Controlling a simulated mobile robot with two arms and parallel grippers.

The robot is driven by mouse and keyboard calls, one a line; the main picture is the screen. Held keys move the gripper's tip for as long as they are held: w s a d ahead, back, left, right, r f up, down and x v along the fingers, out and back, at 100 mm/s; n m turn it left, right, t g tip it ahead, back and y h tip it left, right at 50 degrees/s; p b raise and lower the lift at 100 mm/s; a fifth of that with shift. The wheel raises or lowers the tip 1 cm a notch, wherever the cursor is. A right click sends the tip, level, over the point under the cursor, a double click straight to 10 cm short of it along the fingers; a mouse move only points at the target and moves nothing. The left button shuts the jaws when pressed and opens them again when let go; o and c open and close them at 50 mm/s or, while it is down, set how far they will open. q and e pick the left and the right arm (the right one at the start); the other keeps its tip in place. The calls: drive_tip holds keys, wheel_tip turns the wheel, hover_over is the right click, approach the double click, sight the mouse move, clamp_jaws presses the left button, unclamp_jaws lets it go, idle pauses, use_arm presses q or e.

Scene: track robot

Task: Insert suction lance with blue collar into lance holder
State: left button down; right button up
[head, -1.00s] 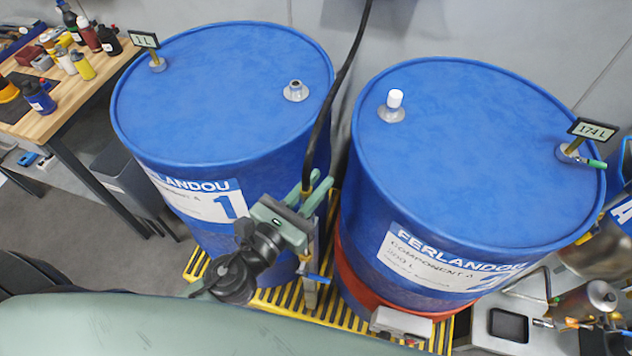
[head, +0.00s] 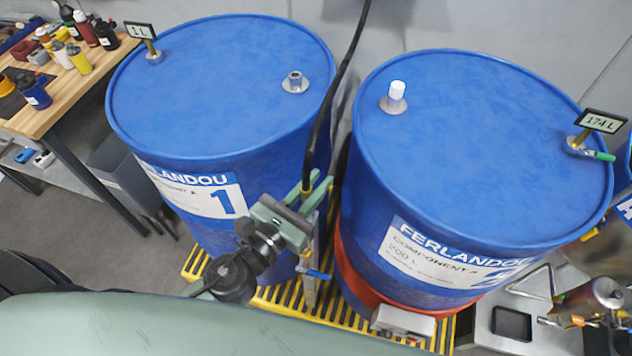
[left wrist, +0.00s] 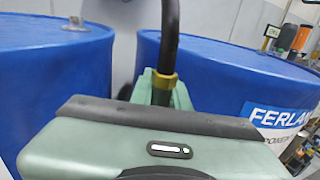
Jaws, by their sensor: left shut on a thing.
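My left gripper (head: 316,192) is shut on the suction lance at its top end, between the two blue drums. The lance's brass fitting (left wrist: 163,82) and black hose (left wrist: 170,35) rise from between the green fingers in the left wrist view. The hose (head: 322,120) runs up behind the drums in the head view. Below the gripper a narrow upright metal part (head: 309,290) with a small blue piece shows; I cannot tell whether it is the lance or its holder. The collar cannot be made out for sure. My right gripper is not in view.
Drum 1 (head: 215,75) stands left and drum 2 (head: 465,130) right, with a narrow gap between. A white cap (head: 397,91) and a 174 L gauge (head: 601,122) stick up from drum 2. A yellow grating (head: 275,298) lies below. A cluttered workbench (head: 70,95) is at left.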

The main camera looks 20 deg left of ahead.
sight(303, 202)
use_arm(q)
drive_tip(key=shift+f, duration=0.2)
drive_tip(key=c, duration=1.3)
unclamp_jaws()
drive_tip(key=b+v, duration=0.1)
drive_tip(key=v, duration=0.1)
drive_tip(key=b+v, duration=0.3)
drive_tip(key=v, duration=0.1)
drive_tip(key=shift+s+a+f, duration=0.1)
drive_tip(key=shift+s+f, duration=0.15)
drive_tip(key=shift+s+a+r+b, duration=0.15)
drive_tip(key=shift+s+a+b, duration=0.05)
drive_tip(key=shift+s+b, duration=0.35)
drive_tip(key=shift+s+r, duration=0.1)
drive_tip(key=shift+r, duration=0.05)
drive_tip(key=shift+a, duration=0.1)
